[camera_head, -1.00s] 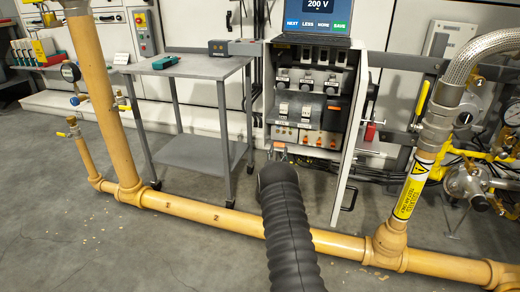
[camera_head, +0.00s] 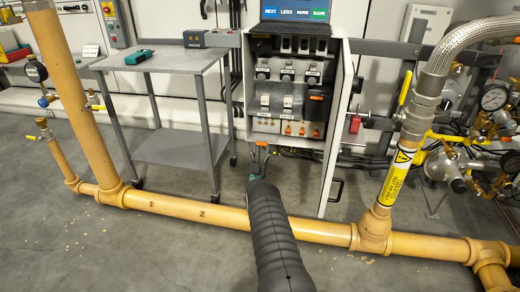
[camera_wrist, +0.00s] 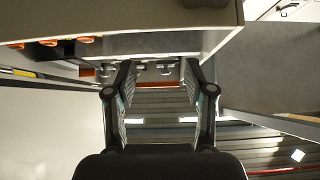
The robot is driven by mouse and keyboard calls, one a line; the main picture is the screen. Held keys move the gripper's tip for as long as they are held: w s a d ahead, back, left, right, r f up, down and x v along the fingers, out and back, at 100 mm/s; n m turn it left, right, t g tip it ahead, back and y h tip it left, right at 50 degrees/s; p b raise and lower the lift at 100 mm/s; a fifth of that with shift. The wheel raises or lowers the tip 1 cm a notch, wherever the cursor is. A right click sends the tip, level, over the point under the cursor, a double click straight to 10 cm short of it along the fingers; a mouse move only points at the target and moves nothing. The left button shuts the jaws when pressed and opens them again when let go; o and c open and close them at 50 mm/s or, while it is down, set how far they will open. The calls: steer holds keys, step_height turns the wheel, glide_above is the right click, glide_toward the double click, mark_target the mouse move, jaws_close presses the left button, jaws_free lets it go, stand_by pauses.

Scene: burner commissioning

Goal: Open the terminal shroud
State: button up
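The open control cabinet (camera_head: 240,126) holds rows of breakers and terminals. A black block with an orange top (camera_head: 316,104) is at its right side; I cannot tell whether this is the terminal shroud. Orange parts (camera_head: 288,128) sit along the cabinet's lower panel, and orange parts also show at upper left in the wrist view (camera_wrist: 87,40). My gripper (camera_head: 259,150) is just below and in front of the cabinet's bottom edge. In the wrist view its two fingers (camera_wrist: 160,80) are apart with nothing held between them. My black arm hides part of the yellow pipe.
The cabinet door (camera_head: 338,125) stands open to the right. A yellow pipe (camera_head: 170,208) runs along the floor in front. Valves and gauges (camera_head: 480,120) crowd the right.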

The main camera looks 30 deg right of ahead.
steer(key=shift+o, duration=1.1)
steer(key=shift+s+d, duration=0.15)
steer(key=shift+d, duration=0.15)
steer(key=shift+a+r, duration=0.1)
steer(key=shift+r, duration=0.05)
